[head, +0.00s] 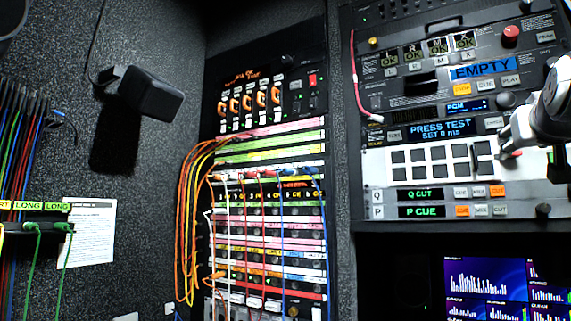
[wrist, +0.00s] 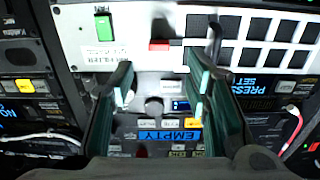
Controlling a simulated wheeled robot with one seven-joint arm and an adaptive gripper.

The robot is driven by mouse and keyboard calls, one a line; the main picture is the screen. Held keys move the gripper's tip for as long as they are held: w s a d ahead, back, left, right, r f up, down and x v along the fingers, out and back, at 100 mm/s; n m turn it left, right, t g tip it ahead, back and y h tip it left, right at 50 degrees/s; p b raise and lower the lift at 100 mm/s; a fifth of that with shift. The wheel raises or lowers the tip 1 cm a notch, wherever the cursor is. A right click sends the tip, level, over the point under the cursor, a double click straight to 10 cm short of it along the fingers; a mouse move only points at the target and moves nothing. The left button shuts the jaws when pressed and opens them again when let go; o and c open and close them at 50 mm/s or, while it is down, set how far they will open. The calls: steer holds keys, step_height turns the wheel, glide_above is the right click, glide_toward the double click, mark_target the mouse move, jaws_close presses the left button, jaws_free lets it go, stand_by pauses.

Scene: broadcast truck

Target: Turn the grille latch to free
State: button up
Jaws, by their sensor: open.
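The white grille panel (head: 430,182) with rows of dark square openings is in the rack at right in the head view. It also shows upside down at the top of the wrist view (wrist: 270,12). A dark narrow bar (wrist: 215,40) stands on it; I cannot tell if this is the latch handle. Beside it are a red block (wrist: 159,45) and a green block (wrist: 103,28) above a small label. My gripper (wrist: 158,75) is open and empty, its fingers pointing toward the panel near the red block. In the head view my arm covers the panel's right end.
Control units with buttons and knobs sit above and below the grille, including a blue EMPTY display (head: 482,68) and a PRESS TEST display (head: 441,128). A red knob (head: 510,36) sticks out above. Coloured patch cables (head: 190,215) hang at the middle rack.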

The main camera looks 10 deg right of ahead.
steer(key=x, duration=0.7)
steer(key=shift+p, duration=0.4)
steer(key=shift+s, duration=0.1)
jaws_close()
